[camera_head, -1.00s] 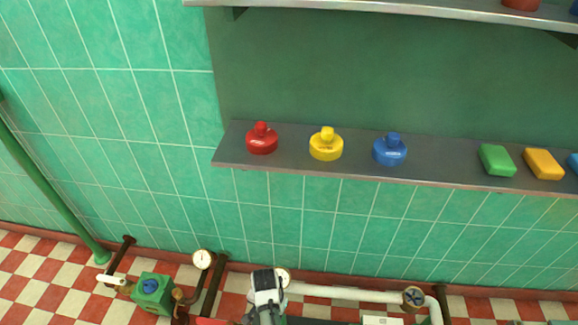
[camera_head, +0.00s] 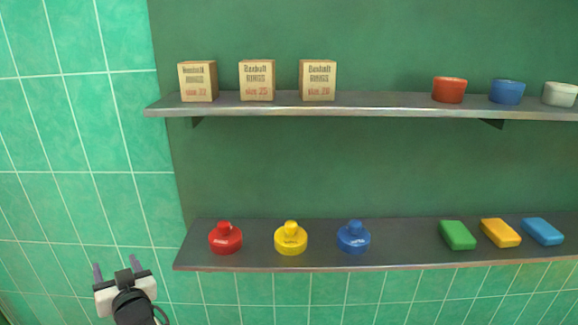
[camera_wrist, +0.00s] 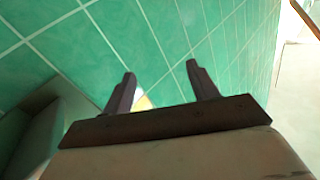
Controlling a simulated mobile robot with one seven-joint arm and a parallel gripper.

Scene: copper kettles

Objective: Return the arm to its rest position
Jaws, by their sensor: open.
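My gripper (camera_head: 116,270) shows at the lower left of the head view, in front of the green tiled wall and left of the lower shelf's end. Its two dark fingers point up and stand apart with nothing between them. In the wrist view my gripper (camera_wrist: 160,88) is also open and empty, facing the green tiles. A small pale patch shows behind the left finger there; I cannot tell what it is. Most of my arm is out of view below the gripper.
The lower shelf (camera_head: 400,258) holds red (camera_head: 225,238), yellow (camera_head: 291,238) and blue (camera_head: 353,237) round items, plus green (camera_head: 457,235), yellow (camera_head: 500,233) and blue (camera_head: 543,231) blocks. The upper shelf (camera_head: 385,104) holds three boxes (camera_head: 257,80) and several bowls (camera_head: 449,90). Left of the shelves is bare wall.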

